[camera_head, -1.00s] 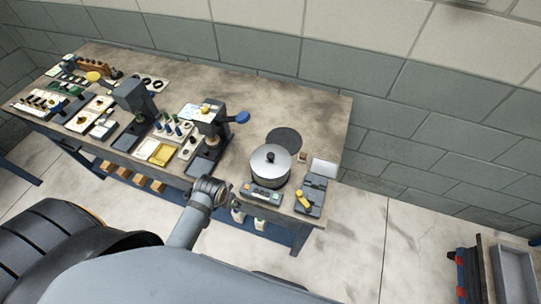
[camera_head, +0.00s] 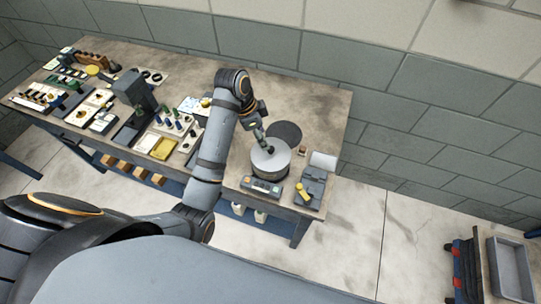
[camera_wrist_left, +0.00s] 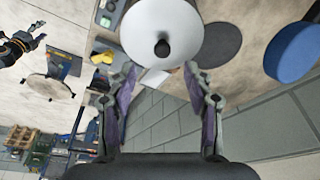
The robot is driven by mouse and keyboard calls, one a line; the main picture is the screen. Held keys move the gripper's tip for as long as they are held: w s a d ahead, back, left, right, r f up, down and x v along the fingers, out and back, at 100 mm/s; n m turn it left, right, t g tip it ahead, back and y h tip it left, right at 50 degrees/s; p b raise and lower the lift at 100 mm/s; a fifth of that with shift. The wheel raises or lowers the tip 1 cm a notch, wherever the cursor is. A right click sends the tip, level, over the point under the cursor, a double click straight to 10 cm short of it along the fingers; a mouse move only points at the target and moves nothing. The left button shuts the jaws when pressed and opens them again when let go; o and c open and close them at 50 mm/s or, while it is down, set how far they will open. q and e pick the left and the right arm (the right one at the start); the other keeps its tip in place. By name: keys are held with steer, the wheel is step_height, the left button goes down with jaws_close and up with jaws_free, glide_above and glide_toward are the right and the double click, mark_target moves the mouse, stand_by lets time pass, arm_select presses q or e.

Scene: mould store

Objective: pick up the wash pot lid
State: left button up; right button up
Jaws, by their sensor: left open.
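The wash pot lid (camera_head: 275,161), pale metal, sits on the wash pot (camera_head: 273,177) near the table's right end. In the left wrist view the round lid (camera_wrist_left: 185,28) shows from above with its black knob (camera_wrist_left: 162,48). My left gripper (camera_head: 265,146) is over the lid and hides the knob in the head view. In the left wrist view my left gripper (camera_wrist_left: 160,72) is open, its fingers either side of the line to the knob, with nothing between them. What looks like my right gripper (camera_wrist_left: 36,36) shows small at the far left there; its jaws are unclear.
A dark round mat (camera_head: 285,133) lies behind the pot. A control box (camera_head: 261,187) and a grey device with a yellow handle (camera_head: 310,190) stand in front. A press (camera_head: 133,92) and several trays fill the table's left. Bare tabletop (camera_head: 320,105) lies at the back right.

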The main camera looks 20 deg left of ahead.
mark_target(271, 149)
arm_select(q)
steer(key=p+x, duration=0.1)
steer(key=x, duration=0.1)
steer(key=shift+w+d+f+p, duration=0.1)
steer(key=shift+f+p, duration=0.15)
steer(key=shift+p, duration=0.05)
steer(key=shift+w+f, duration=0.1)
steer(key=shift+f, duration=0.1)
steer(key=shift+p+x, duration=1.15)
steer(key=shift+x, duration=1.2)
steer(key=shift+w+d+f, duration=0.15)
steer(key=shift+w+f, duration=0.05)
steer(key=shift+f, duration=0.05)
jaws_close()
arm_select(e)
steer(key=r, duration=0.3)
steer(key=shift+a, duration=0.2)
